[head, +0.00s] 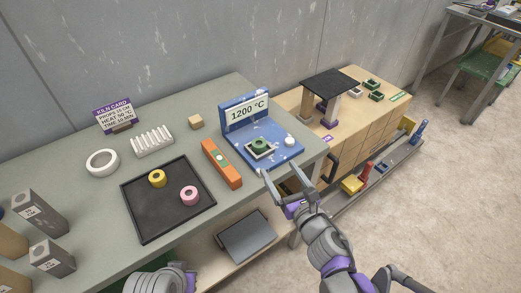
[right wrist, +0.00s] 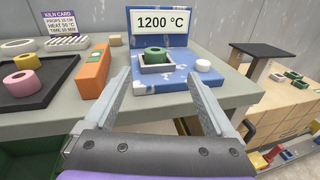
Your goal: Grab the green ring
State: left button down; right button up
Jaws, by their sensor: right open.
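The green ring (head: 260,144) sits on a small pale square holder (head: 250,154) on the blue device with the 1200 °C display (head: 245,112). In the right wrist view the green ring (right wrist: 155,54) shows ahead, between and beyond the fingers. My right gripper (head: 284,178) is open and empty, in front of the blue device near the table's edge, apart from the ring. It also shows in the right wrist view (right wrist: 168,92), with fingers spread wide. My left arm shows only partly at the bottom edge; its gripper fingers are not visible.
An orange block (head: 221,164) lies left of the blue device. A black tray (head: 145,225) holds a yellow ring (head: 157,178) and a pink ring (head: 189,195). A white knob (head: 289,141) stands right of the green ring. A wooden cabinet (head: 375,135) stands to the right.

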aim_at(261, 146)
jog(key=shift+n+y, duration=0.3)
jog(key=shift+n, duration=0.2)
jog(key=x, duration=0.5)
jog(key=shift+a+f+b, duration=0.15)
jog(key=shift+a+b, duration=0.15)
jog(key=shift+a, duration=0.1)
jog(key=x, duration=0.5)
jog(key=shift+w+b, duration=0.35)
jog(key=shift+r, duration=0.2)
grip_shut()
